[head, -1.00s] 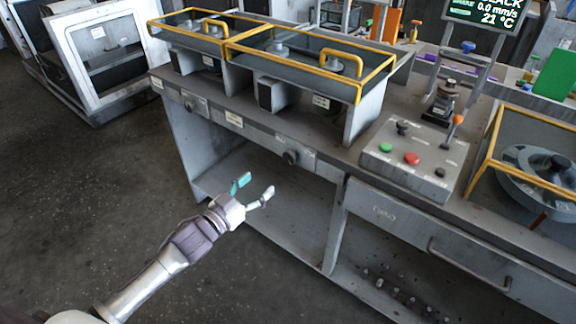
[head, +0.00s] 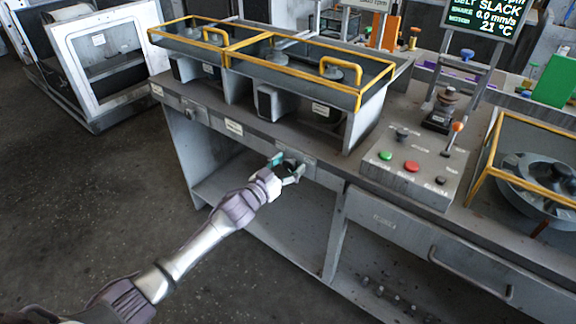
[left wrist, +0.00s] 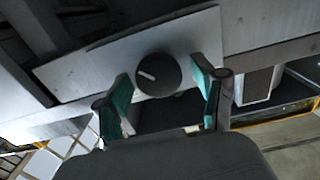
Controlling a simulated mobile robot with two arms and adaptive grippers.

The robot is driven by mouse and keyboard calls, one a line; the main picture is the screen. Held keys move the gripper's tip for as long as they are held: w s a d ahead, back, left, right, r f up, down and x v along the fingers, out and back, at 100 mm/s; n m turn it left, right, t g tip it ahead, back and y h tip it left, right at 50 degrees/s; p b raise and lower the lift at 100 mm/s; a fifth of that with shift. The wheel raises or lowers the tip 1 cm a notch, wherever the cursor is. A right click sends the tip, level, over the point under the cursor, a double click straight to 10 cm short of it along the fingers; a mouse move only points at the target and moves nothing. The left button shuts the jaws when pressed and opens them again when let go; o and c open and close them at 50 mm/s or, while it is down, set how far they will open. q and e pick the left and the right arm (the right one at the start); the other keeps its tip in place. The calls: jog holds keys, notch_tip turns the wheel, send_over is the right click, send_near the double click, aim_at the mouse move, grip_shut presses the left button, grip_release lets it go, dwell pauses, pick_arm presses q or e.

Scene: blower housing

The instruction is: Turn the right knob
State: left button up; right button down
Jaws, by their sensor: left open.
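The right knob is a round black dial with a white pointer mark, and it shows clearly in the left wrist view (left wrist: 158,75) on a pale plate (left wrist: 80,73). In the head view my left gripper (head: 284,166) is at the front rail and mostly covers this knob. In the left wrist view the left gripper's teal fingertips (left wrist: 164,92) stand open, one on each side of the knob, apart from it. The left knob (head: 190,108) is farther left on the same rail. My right gripper is not in view.
Yellow-framed guards (head: 290,58) stand on the bench above the rail. A control box (head: 412,165) with green and red buttons is to the right. A drawer with a handle (head: 468,270) is below it. Open floor (head: 90,200) lies at the left.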

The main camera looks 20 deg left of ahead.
pick_arm(q)
jog(key=c, duration=1.1)
jog(key=shift+c, duration=0.2)
jog(key=shift+m, duration=0.4)
jog(key=m, duration=0.3)
jog(key=shift+d, duration=0.1)
jog(key=shift+f+m, duration=0.1)
jog(key=shift+m, duration=1.7)
jog(key=o, duration=1.1)
